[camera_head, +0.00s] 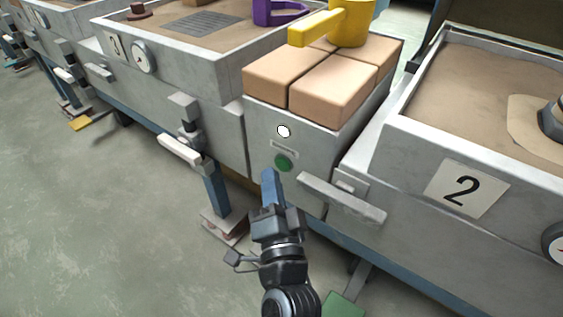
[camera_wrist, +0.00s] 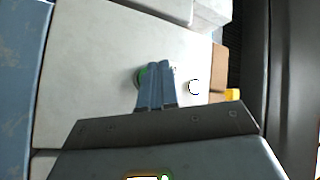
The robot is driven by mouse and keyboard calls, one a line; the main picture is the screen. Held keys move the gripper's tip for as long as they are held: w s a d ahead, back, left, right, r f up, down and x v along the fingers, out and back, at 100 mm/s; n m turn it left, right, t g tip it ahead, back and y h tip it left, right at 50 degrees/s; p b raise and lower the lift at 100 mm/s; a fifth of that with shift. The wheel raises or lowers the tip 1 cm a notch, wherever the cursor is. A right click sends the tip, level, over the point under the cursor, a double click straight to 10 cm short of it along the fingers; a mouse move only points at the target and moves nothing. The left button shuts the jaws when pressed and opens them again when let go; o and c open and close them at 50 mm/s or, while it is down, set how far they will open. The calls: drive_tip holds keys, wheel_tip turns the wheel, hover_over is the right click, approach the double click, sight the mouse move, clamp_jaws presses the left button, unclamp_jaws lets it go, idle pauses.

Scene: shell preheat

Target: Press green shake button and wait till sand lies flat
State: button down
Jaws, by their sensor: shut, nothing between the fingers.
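The green button (camera_head: 284,162) is round and sits on the front of a grey cabinet between two sand boxes, below a small label and a white round lamp (camera_head: 283,131). My gripper (camera_head: 270,176) is shut and empty, its blue fingers pointing at the cabinet front just below the button. In the wrist view the fingers (camera_wrist: 157,68) partly cover the green button (camera_wrist: 138,77), and the white lamp (camera_wrist: 195,87) shows to their right. I cannot tell whether the fingertips touch the button. Sand (camera_head: 490,85) shows in the right box, marked 2; its surface looks mostly even.
Tan bricks (camera_head: 335,90) and a yellow can (camera_head: 352,22) top the cabinet. A handle bar (camera_head: 342,197) juts out right of the button, and another lever (camera_head: 180,150) stands left. A purple object (camera_head: 275,12) lies in the box marked 3.

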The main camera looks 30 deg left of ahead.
drive_tip(key=s+p, duration=0.4)
drive_tip(key=s, duration=0.1)
drive_tip(key=shift+a, duration=0.2)
idle(0.8)
